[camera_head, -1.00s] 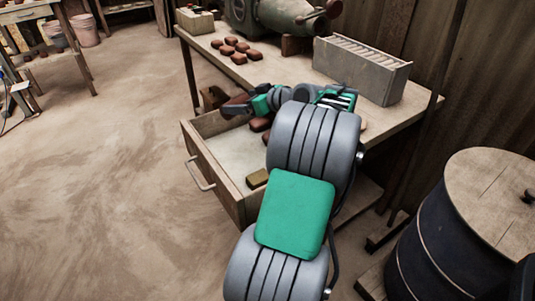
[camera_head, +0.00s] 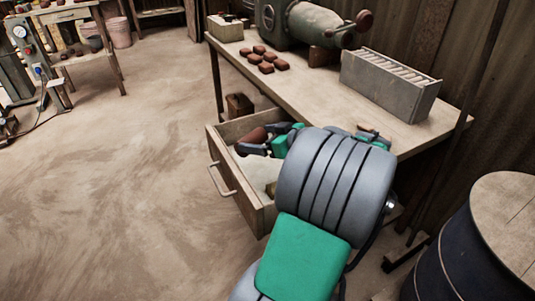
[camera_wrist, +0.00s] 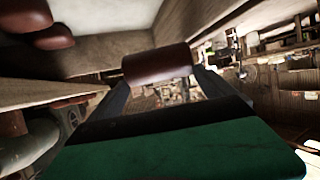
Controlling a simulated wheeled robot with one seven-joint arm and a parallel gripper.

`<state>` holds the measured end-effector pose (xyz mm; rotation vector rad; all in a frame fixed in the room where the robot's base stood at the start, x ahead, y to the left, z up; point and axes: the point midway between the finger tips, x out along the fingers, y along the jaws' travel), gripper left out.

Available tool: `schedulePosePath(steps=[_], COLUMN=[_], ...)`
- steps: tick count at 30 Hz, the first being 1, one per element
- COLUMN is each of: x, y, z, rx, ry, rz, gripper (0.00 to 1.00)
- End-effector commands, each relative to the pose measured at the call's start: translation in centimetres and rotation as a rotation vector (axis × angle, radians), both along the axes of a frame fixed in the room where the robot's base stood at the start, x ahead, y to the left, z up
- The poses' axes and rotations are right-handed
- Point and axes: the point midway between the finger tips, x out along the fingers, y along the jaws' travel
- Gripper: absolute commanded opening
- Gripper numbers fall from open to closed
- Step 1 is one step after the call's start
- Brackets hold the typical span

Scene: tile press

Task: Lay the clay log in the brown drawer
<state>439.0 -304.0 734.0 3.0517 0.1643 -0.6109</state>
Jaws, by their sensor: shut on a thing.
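The clay log (camera_head: 252,137) is reddish brown and rounded. My gripper (camera_head: 262,146) is shut on it and holds it over the open wooden drawer (camera_head: 224,172), near the drawer's back left side. In the wrist view the log (camera_wrist: 158,62) lies across between the two fingertips (camera_wrist: 160,80). The drawer is pulled out from under the bench and has a pale floor and a metal handle. My arm hides its right part. I cannot tell whether the log touches the drawer.
Reddish pieces (camera_wrist: 52,38) lie in the drawer in the wrist view, and a yellowish block (camera_head: 271,188) sits near its front. Several brown tiles (camera_head: 268,58), a grey slotted box (camera_head: 388,85) and a machine (camera_head: 315,22) stand on the bench (camera_head: 325,90). A barrel (camera_head: 455,245) stands right.

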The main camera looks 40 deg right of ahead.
Motion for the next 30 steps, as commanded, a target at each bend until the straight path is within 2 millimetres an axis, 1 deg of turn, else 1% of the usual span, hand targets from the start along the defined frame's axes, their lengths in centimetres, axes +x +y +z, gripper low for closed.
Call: schedulePosePath(steps=[1, 5, 6, 9, 12, 17, 18, 21, 22, 24, 30], x=[1.1, 3.6, 4.4, 5.7, 6.8, 7.7, 8.0, 7.9, 7.9, 7.9, 7.9], y=[-0.6, -2.4, -2.9, -3.9, -4.7, -5.3, -5.5, -5.5, -5.5, -5.6, -5.5], z=[-0.9, -2.3, -3.0, -5.3, -6.5, -7.8, -8.3, -10.5, -10.9, -11.1, -10.9], rx=[-0.001, -0.001, 0.0, 0.001, -0.001, -0.001, -0.001, 0.001, -0.001, -0.003, -0.003], ry=[-0.001, -0.001, -0.002, -0.001, -0.002, -0.002, -0.002, -0.001, -0.002, -0.003, -0.003], rz=[0.004, 0.003, 0.003, 0.002, -0.001, -0.001, 0.0, -0.001, -0.002, -0.002, -0.002], gripper=[0.28, 0.28, 0.28, 0.28, 0.28, 0.28, 0.28, 0.28, 0.28, 0.28, 0.28])
